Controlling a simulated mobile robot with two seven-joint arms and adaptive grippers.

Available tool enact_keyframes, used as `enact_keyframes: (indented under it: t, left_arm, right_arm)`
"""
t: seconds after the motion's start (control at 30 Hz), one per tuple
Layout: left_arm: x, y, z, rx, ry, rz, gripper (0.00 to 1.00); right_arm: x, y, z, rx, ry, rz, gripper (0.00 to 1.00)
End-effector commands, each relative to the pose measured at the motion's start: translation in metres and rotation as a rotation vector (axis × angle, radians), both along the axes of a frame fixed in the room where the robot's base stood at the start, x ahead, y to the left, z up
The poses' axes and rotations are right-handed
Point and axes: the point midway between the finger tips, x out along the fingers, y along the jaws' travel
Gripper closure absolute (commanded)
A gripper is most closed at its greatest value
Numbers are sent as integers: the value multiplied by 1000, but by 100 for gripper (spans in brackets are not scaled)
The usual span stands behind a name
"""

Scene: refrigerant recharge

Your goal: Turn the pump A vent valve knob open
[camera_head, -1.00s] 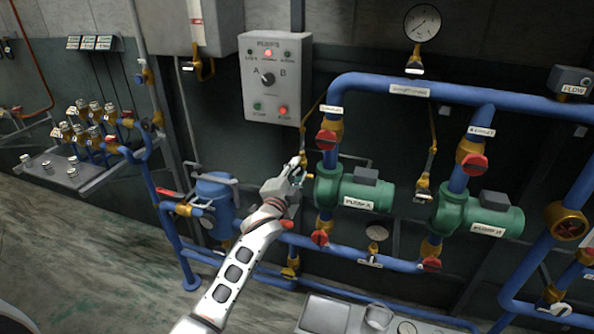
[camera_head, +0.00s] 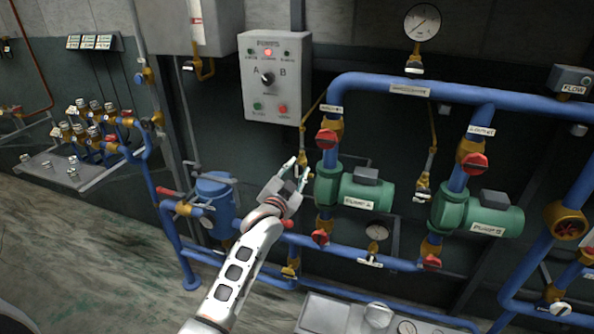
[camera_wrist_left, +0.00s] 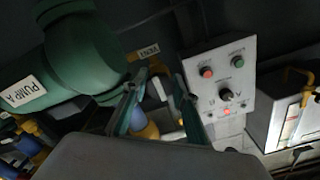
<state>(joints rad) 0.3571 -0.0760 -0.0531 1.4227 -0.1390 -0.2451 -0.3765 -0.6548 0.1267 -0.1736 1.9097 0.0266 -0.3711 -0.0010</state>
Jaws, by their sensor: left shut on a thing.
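Pump A (camera_head: 357,191) is a green pump in the blue pipework; its body also shows large in the left wrist view (camera_wrist_left: 85,50). The brass vent valve (camera_head: 303,158) hangs at the end of a thin yellow tube left of the pump A pipe. My left gripper (camera_head: 299,168) is at this valve, shut on its knob. The fingers stay apart around it, and they hide most of the knob. In the left wrist view the two fingers (camera_wrist_left: 157,88) point up toward pale and dark small parts that I cannot make out clearly. My right gripper is not in view.
A grey pump control box (camera_head: 275,77) with a selector and lamps is on the wall above. Red-handled valves (camera_head: 327,138) and blue pipes stand close to the right. A blue tank (camera_head: 214,200) is left of my arm. Pump B (camera_head: 485,214) is farther right.

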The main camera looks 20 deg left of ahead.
Motion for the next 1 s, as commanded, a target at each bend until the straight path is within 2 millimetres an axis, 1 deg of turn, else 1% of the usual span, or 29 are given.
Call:
enact_keyframes:
  t: [0.43,0.47,0.5,0.87,1.0]
  left_arm:
    - [0,0,0,-12,0,0,94]
    - [0,0,0,-12,0,0,65]
    - [0,0,0,-11,0,0,55]
    - [-1,0,0,-9,0,0,55]
    - [-11,1,-1,-9,1,1,55]
  right_arm:
    - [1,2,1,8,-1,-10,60]
    - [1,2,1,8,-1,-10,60]
    - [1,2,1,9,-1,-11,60]
    - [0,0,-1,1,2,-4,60]
    - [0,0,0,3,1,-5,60]
